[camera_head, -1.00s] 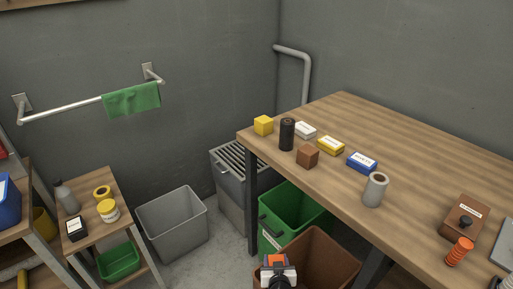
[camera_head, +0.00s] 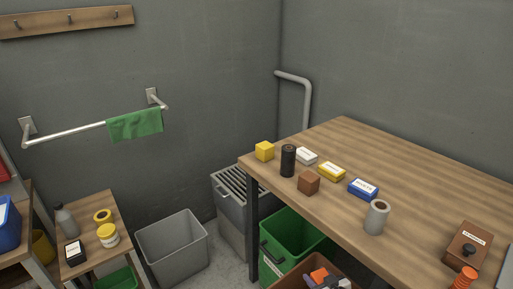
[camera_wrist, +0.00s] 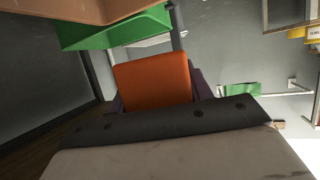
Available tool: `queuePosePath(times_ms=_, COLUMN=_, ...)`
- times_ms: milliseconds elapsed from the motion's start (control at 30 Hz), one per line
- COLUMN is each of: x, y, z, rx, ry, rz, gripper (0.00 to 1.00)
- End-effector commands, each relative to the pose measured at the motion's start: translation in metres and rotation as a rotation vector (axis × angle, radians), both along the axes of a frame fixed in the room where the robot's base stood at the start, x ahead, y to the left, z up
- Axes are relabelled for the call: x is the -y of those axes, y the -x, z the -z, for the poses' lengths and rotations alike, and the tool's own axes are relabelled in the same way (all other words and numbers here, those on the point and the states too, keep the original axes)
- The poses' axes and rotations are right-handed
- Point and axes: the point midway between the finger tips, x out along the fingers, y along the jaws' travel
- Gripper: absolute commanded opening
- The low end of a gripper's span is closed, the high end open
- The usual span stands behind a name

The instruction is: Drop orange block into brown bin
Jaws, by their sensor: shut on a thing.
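The orange block (camera_head: 319,274) is held in my gripper (camera_head: 322,280), low at the bottom edge of the head view. It also fills the middle of the wrist view (camera_wrist: 153,80), between the dark fingers. The brown bin (camera_head: 297,284) stands under the table's front edge, beside the green bin, and is largely cut off by the frame. My gripper with the block appears in front of or over the brown bin's opening; the exact height is unclear. The brown bin's wall shows at the top of the wrist view (camera_wrist: 75,10).
The green bin (camera_head: 271,262) and a grey bin (camera_head: 172,247) stand to the left. The wooden table (camera_head: 425,185) carries a brown cube, a dark cylinder, a grey roll and several small boxes. A small shelf (camera_head: 87,257) stands at the far left.

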Motion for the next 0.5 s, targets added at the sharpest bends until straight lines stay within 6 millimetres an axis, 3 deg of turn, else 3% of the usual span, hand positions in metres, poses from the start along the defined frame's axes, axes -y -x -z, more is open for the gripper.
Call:
queuePosePath(times_ms=200, x=0.000, y=0.000, z=0.029, rx=-0.001, ry=-0.002, rz=0.001, gripper=0.25)
queuePosePath(times_ms=500, x=0.000, y=0.000, z=0.036, rx=0.001, ry=0.001, rz=0.001, gripper=0.25)
